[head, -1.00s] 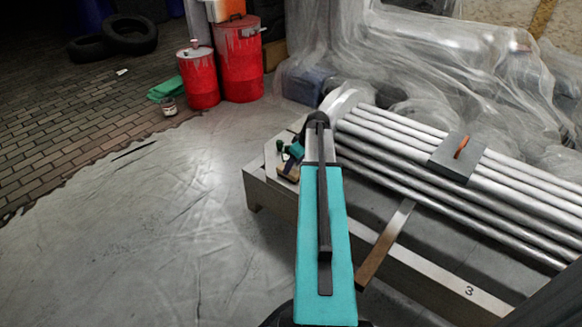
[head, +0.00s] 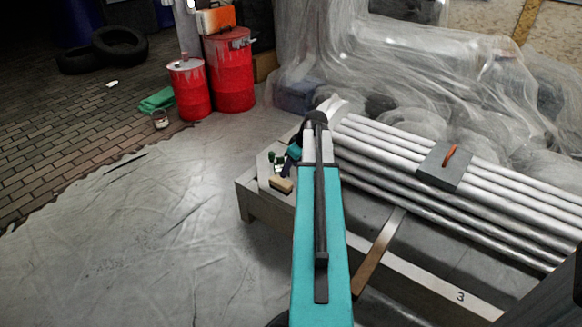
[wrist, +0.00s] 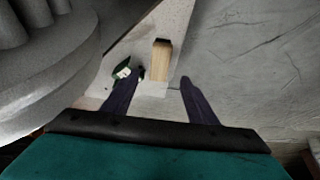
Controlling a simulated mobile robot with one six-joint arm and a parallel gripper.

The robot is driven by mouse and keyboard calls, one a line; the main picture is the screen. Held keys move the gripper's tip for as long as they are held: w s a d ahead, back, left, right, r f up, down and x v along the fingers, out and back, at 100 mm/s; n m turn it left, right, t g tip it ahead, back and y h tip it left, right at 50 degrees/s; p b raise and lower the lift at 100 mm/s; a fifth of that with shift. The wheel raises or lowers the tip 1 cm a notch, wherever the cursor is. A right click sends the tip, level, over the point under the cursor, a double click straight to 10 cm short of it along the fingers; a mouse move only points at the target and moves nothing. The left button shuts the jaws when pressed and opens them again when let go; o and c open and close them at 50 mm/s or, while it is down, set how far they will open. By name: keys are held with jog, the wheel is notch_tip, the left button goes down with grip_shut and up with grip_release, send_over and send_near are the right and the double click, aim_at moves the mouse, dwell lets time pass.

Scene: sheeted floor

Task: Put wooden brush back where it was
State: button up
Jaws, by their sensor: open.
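The wooden brush (wrist: 161,60) shows in the wrist view as a light wooden block with a dark end, lying on the pale bench top. In the head view the brush (head: 281,185) lies near the bench's left end. My gripper (wrist: 160,82) is open and empty. Its two dark fingers point toward the brush, which appears beyond and between the fingertips, with no visible contact. In the head view my arm hides part of the gripper (head: 294,150).
A small green item (wrist: 122,70) lies beside the brush, close to the left finger. The bench (head: 262,207) carries several metal pipes (head: 480,205) and a grey block with an orange handle (head: 445,165). Red drums (head: 229,72) stand behind. The sheeted floor at left is clear.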

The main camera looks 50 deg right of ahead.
dwell(0.3)
jog(key=a+f+g+y, duration=0.1)
jog(key=a+f+g, duration=0.1)
jog(key=a+f, duration=1.15)
jog(key=a+f+g+y, duration=0.1)
jog(key=a+f+g, duration=0.2)
jog(key=a+f, duration=1.05)
jog(key=s+a+f+g, duration=0.1)
jog(key=s+a+f, duration=0.2)
jog(key=s+a, duration=0.4)
jog(key=s+a+f+g+h, duration=0.1)
jog(key=s+a+f, duration=0.3)
jog(key=s+a, duration=0.4)
jog(key=s+a+f+m+g+h, duration=0.1)
jog(key=s+a+f+g, duration=0.1)
jog(key=s+a, duration=0.6)
jog(key=shift+a+f, duration=0.4)
jog(key=shift+f, duration=0.25)
